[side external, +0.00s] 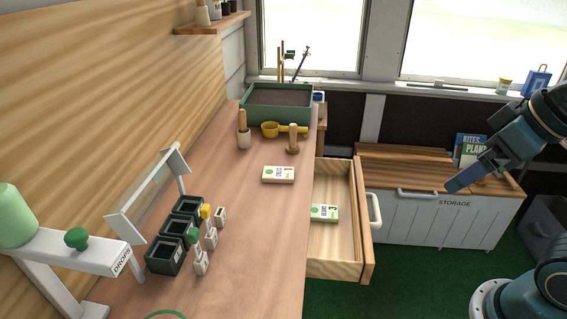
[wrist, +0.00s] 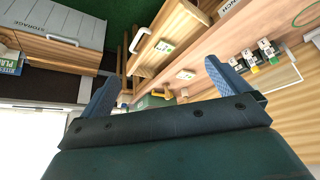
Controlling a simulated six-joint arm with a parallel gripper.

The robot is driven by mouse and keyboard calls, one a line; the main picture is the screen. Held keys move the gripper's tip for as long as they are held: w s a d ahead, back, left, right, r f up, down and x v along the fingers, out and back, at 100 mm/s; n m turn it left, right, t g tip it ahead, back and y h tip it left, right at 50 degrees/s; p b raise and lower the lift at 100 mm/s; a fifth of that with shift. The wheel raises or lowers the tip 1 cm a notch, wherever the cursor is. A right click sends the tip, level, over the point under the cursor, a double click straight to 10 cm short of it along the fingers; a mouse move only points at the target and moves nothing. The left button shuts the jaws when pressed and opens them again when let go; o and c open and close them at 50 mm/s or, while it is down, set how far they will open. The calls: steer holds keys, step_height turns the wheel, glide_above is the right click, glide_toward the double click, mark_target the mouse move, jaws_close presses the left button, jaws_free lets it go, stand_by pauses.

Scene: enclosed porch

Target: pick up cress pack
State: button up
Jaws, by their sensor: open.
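Two small white-and-green packs are in view, and their print is too small for me to tell which is cress. One pack (side external: 278,175) lies flat on the wooden bench near its right edge; it also shows in the wrist view (wrist: 186,74). The other pack (side external: 324,212) lies inside the pulled-out drawer (side external: 366,225), and it shows in the wrist view (wrist: 165,47) too. My gripper (side external: 452,186) is in the air to the right of the drawer, apart from both packs. In the wrist view its two blue fingers (wrist: 161,70) are spread with nothing between them.
Wooden tools (side external: 293,138), a yellow scoop (side external: 270,129) and a green planter (side external: 277,115) stand at the bench's far end. Dark pots (side external: 164,255) and small labelled blocks (side external: 201,262) are at front left. A storage chest (side external: 430,215) stands beyond the drawer.

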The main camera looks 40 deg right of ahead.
steer(key=c, duration=0.5)
steer(key=shift+w, duration=0.1)
